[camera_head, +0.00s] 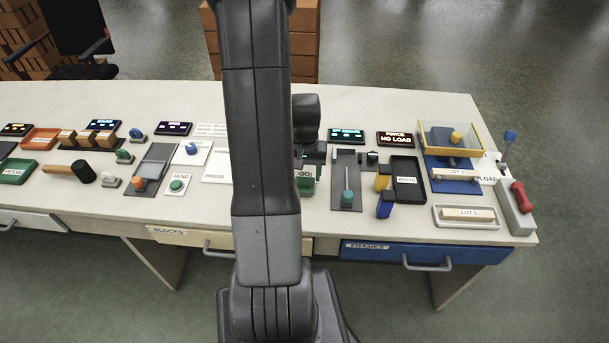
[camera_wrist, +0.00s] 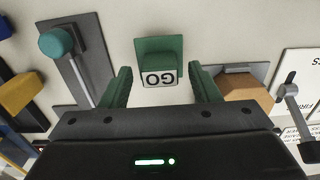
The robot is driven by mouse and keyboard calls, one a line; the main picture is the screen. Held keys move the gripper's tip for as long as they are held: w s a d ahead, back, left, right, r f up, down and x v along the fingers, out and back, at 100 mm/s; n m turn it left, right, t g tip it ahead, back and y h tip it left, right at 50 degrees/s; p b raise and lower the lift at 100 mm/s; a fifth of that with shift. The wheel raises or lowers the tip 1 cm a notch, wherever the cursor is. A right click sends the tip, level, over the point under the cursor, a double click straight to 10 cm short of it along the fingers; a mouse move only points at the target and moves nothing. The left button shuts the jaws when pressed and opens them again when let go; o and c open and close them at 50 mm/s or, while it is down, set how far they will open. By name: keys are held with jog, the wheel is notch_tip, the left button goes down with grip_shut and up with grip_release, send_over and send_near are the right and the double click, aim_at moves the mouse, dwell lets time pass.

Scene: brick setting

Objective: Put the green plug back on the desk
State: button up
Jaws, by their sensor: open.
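A green block labelled GO, which looks like the green plug (camera_wrist: 158,52), stands on the pale desk just ahead of my gripper in the wrist view. My gripper (camera_wrist: 161,88) is open, with one green-padded finger on each side and nothing between them. The block is centred between the fingers but a little beyond their tips, apart from both. In the head view my arm hides part of this area; the GO label (camera_head: 305,174) shows just right of the arm, under my gripper.
A teal-knobbed lever (camera_head: 347,196) stands right of the GO block, near yellow and blue blocks (camera_head: 383,180) and a black tray (camera_head: 407,180). In the wrist view an orange-brown hexagonal knob (camera_wrist: 240,90) lies close by the right finger. Bare desk (camera_wrist: 110,20) shows around the block.

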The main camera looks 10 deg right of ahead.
notch_tip(320, 180, up, 10)
jog(key=shift+r, duration=0.25)
